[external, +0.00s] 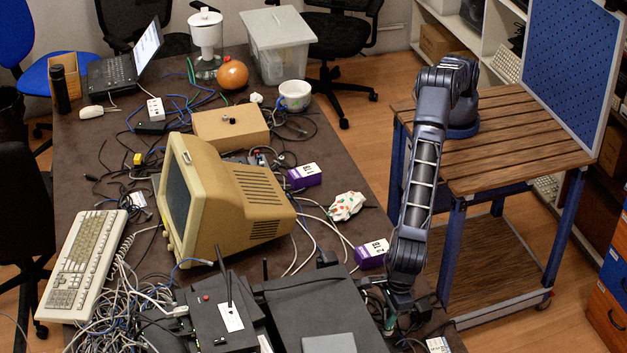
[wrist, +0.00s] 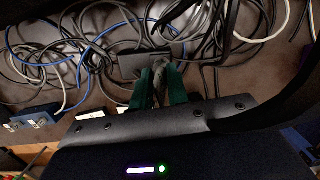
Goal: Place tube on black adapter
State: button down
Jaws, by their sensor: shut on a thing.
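My gripper (external: 390,322) is at the front right edge of the dark table, pointing down. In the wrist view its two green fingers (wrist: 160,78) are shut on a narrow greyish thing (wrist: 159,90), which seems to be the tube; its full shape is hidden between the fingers. A black box (wrist: 130,66), likely the black adapter, lies among cables just beyond the fingertips. I cannot tell whether the tube touches it. In the external view the held thing is too small and hidden to make out.
Tangled cables (wrist: 85,50) surround the black box. Left of my gripper lies a large dark device (external: 310,300), with a purple-and-white box (external: 371,254) behind it. A beige monitor (external: 225,195) stands mid-table. The wooden-topped cart (external: 510,140) stands to the right.

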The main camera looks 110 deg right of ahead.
jog(key=c, duration=1.4)
grip_release()
jog(key=shift+f, duration=0.1)
jog(key=shift+o, duration=0.2)
jog(key=r, duration=0.4)
jog(key=s+r, duration=0.1)
jog(key=r, duration=0.7)
jog(key=shift+s+r, duration=0.1)
jog(key=shift+s, duration=0.3)
